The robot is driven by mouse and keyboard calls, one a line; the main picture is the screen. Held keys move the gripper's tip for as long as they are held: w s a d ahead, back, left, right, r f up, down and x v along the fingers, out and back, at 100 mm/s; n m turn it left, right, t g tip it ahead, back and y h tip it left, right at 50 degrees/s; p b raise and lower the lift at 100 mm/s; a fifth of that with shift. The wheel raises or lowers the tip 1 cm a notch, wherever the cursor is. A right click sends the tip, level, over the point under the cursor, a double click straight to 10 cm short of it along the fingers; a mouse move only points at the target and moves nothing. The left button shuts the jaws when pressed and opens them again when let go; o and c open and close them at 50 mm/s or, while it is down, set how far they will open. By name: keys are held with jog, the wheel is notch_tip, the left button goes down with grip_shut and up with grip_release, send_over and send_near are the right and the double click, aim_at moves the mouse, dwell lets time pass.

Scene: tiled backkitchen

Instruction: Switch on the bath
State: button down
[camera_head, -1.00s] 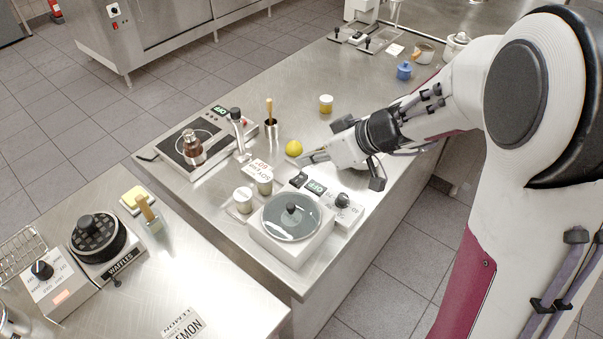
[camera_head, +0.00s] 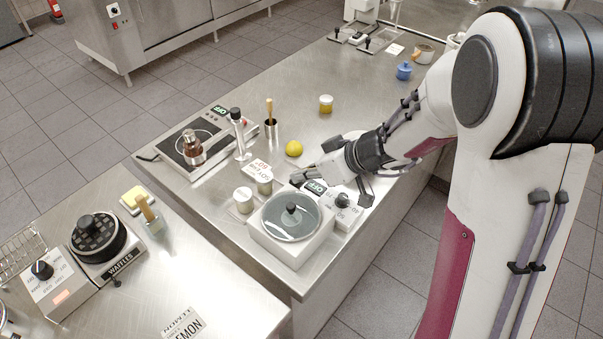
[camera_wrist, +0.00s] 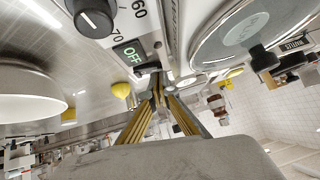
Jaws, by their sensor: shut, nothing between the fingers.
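The bath (camera_head: 268,245) is a white box with a round glass lid (camera_head: 291,218) and a black lid knob. Its control panel has a black dial (camera_head: 342,200) and a small display (camera_head: 314,187) that reads OFF; the display also shows in the wrist view (camera_wrist: 130,53). A dark switch (camera_wrist: 148,68) sits beside the display in the wrist view. My gripper (camera_head: 299,178) is shut and empty, its fingertips (camera_wrist: 159,82) close to that switch. I cannot tell whether they touch it. In the head view the gripper hides most of the switch.
A lemon (camera_head: 294,148) lies behind the gripper. White and tan jars (camera_head: 243,200) stand left of the bath. A white bowl (camera_wrist: 30,95) shows beside the gripper in the wrist view.

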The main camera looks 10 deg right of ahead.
jog(key=shift+f, duration=0.1)
jog(key=shift+s+a+f, duration=0.1)
jog(key=shift+f, duration=0.15)
dwell(0.4)
jog(key=shift+w+d+r, duration=0.2)
jog(key=shift+w+d, duration=0.3)
jog(key=shift+w, duration=0.05)
jog(key=shift+r, duration=0.1)
